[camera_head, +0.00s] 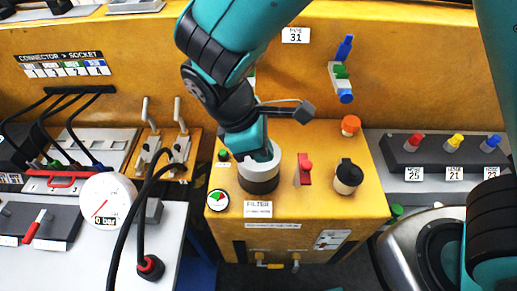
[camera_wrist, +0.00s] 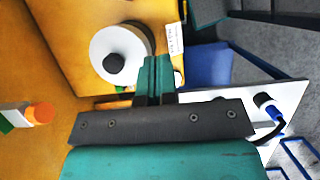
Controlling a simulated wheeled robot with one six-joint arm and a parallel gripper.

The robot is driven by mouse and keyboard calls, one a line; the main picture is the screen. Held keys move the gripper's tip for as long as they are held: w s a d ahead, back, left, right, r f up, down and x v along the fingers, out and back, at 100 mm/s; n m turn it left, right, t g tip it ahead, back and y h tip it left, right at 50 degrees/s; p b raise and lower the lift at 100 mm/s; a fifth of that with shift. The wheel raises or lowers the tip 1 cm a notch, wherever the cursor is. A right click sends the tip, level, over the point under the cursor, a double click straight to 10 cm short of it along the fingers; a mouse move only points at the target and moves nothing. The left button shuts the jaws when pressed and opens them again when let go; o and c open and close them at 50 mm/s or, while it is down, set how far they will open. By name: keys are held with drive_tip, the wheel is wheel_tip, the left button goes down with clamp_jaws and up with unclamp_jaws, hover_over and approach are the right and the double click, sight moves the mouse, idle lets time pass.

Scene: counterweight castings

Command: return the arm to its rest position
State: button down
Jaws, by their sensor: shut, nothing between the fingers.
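My gripper (camera_head: 262,153) points down over the filter housing (camera_head: 259,184), a white cylinder with a dark base on the yellow cabinet. In the wrist view my gripper's teal fingers (camera_wrist: 158,66) are together with nothing between them. There they overlap the edge of a round white top with a dark knob (camera_wrist: 115,62). I cannot tell whether the fingers touch it. My arm reaches in from the top of the head view and hides part of the cabinet's back.
On the yellow cabinet (camera_head: 228,229) stand a red lever (camera_head: 303,171), a black-and-white knob (camera_head: 348,177) and an orange knob (camera_head: 350,125). A pressure gauge (camera_head: 107,201) and looped black cables (camera_head: 142,208) are left. Colored-knob blocks (camera_head: 445,158) are right.

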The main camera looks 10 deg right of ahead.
drive_tip(key=shift+a+r, duration=0.25)
drive_tip(key=shift+r, duration=0.3)
drive_tip(key=s+d+r+m+t+y+b, duration=0.1)
drive_tip(key=s+d+r+m+y+b, duration=0.5)
drive_tip(key=s+d+m+y, duration=0.2)
drive_tip(key=shift+s+r+m+y, duration=0.2)
drive_tip(key=shift+s+m+y, duration=0.1)
drive_tip(key=shift+s, duration=0.35)
